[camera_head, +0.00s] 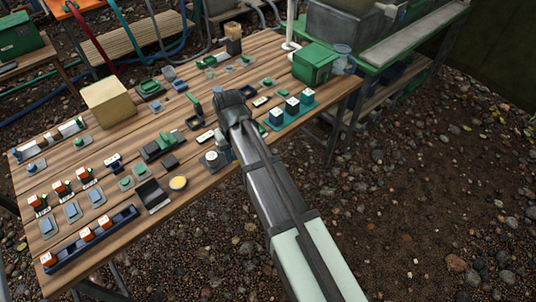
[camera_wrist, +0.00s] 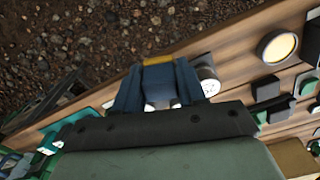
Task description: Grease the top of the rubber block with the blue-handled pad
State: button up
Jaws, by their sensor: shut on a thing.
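My gripper (camera_wrist: 158,92) is shut on a blue handle (camera_wrist: 160,80), with a yellow strip (camera_wrist: 158,61) along its far edge, likely the blue-handled pad. In the head view my gripper (camera_head: 224,150) is near the table's front edge, and my wrist hides much of what it holds. The pad's underside is hidden. A round dish with a yellow surface (camera_head: 178,183) sits near the front edge, left of my gripper; it also shows in the wrist view (camera_wrist: 277,46). A small dark block (camera_head: 168,162) lies behind it, possibly the rubber block; I cannot tell for sure.
A round white-faced piece (camera_head: 211,156) stands close to my gripper. A black tray (camera_head: 152,195) is left of the dish. A tan box (camera_head: 108,102) is at the back left, a green box (camera_head: 314,63) at the back right.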

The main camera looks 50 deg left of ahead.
jog(key=s+a+r+n, duration=0.2)
jog(key=s+a+n, duration=0.4)
jog(key=s+a, duration=1.25)
jog(key=s+a+r+n, duration=0.1)
jog(key=s+a+n, duration=0.2)
jog(key=a+n, duration=0.6)
jog(key=n, duration=0.6)
jog(key=shift+r+n, duration=0.3)
